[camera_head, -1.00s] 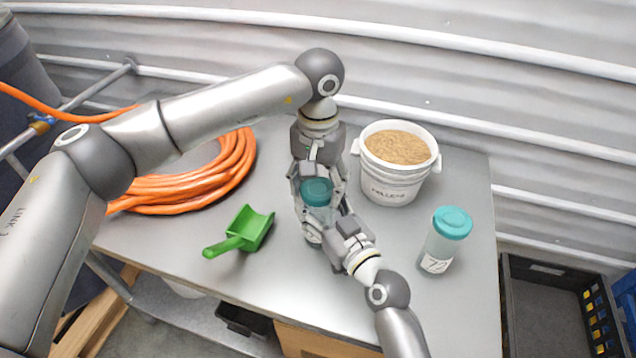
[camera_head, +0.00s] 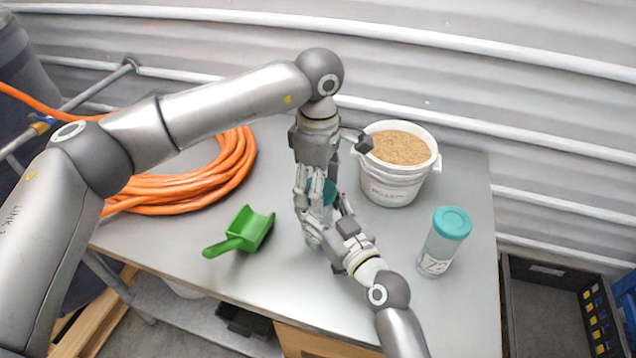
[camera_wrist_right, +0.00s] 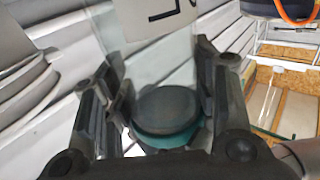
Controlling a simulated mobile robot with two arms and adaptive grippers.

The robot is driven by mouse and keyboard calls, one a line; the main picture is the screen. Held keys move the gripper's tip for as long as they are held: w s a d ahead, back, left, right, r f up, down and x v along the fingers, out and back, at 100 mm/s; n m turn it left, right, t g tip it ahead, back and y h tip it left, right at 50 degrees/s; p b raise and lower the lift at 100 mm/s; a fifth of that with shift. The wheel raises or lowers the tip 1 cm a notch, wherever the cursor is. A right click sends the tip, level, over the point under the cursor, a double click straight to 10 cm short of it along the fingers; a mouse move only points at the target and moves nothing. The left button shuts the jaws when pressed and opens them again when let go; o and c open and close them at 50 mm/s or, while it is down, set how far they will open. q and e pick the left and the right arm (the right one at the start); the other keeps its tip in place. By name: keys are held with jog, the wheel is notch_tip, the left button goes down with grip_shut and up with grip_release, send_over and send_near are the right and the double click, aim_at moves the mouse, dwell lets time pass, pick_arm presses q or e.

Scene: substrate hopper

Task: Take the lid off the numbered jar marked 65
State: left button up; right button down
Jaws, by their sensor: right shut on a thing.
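A clear jar (camera_wrist_right: 160,18) with a teal lid (camera_head: 328,192) stands mid-table, mostly hidden by both grippers in the head view. In the right wrist view part of its label shows, but the number is cut off. My right gripper (camera_head: 326,222) is shut on the jar body from the front right. My left gripper (camera_head: 315,188) points down from above at the lid, its fingers hiding the lid's left part. I cannot tell whether these fingers press on the lid. The lid (camera_wrist_right: 168,138) appears still on the jar. Another teal-lidded jar marked 72 (camera_head: 441,250) stands at right.
A white bucket of pellets (camera_head: 388,188) stands close behind, right of my left gripper. A green scoop (camera_head: 243,232) and an orange hose coil (camera_head: 195,190) lie at left. Bare table (camera_head: 420,295) shows at the front right. A dark crate (camera_head: 545,310) stands beyond the right edge.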

pick_arm(q)
jog(key=n, duration=0.4)
jog(key=shift+n, duration=0.4)
jog(key=n, duration=0.4)
jog(key=shift+n, duration=0.3)
jog(key=n, duration=1.1)
jog(key=shift+n, duration=0.4)
jog(key=n, duration=0.7)
jog(key=shift+r+n, duration=0.1)
jog(key=shift+n, duration=0.2)
jog(key=n, duration=0.3)
jog(key=shift+n, duration=0.4)
jog(key=shift+w+r, duration=0.1)
jog(key=shift+r, duration=0.05)
